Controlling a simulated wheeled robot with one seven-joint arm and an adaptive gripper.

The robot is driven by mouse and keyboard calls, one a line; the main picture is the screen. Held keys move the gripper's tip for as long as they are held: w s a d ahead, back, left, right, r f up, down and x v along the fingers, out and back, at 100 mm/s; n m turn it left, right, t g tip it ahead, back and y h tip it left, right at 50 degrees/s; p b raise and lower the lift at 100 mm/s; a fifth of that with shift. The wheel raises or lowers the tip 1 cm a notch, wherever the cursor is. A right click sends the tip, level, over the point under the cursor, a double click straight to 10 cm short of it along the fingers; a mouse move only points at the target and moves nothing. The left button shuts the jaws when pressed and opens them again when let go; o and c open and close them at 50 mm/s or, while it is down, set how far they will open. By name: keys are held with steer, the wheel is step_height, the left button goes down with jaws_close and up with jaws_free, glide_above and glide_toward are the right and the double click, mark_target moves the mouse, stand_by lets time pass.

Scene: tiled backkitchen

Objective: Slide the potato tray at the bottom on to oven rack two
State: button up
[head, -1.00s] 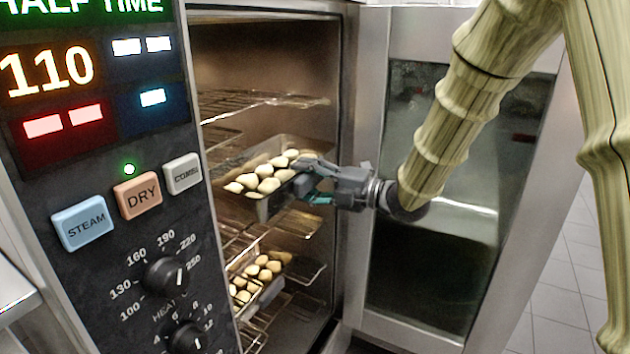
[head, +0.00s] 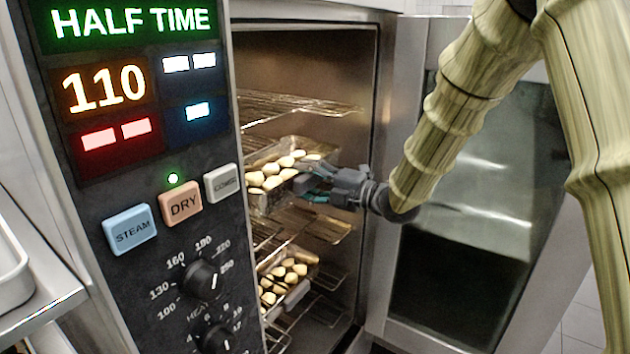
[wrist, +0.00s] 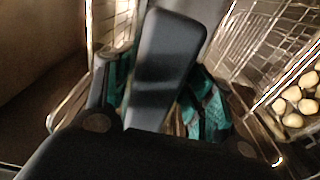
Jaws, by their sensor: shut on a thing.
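The upper potato tray (head: 268,201) is inside the open oven, below the top wire rack, with pale potatoes in it. My gripper (head: 308,184) is shut on the near right end of this tray. The tray looks about level; whether its whole base rests on a rack is unclear. A lower potato tray (head: 297,296) sits further down in the oven, apart from my gripper. In the wrist view, the teal-padded fingers flank a dark block, and the grip point is hard to make out. Potatoes (wrist: 293,107) show at the right edge there.
The top wire rack (head: 290,103) is empty. More wire racks (head: 325,228) lie between and below the trays. The oven door (head: 470,220) stands open on the right, behind my arm. The control panel (head: 150,180) borders the opening on the left. A pale metal container (head: 12,265) stands at far left.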

mark_target(284, 172)
steer(key=shift+p+x, duration=0.85)
steer(key=shift+x, duration=2.65)
step_height(284, 172, down, 4)
steer(key=b, duration=0.3)
steer(key=shift+w+d+r+b, duration=0.15)
steer(key=shift+r+b, duration=0.05)
steer(key=shift+b, duration=0.2)
steer(key=o, duration=1.7)
steer(key=shift+f, duration=0.15)
steer(key=v, duration=1.2)
steer(key=shift+d, duration=0.15)
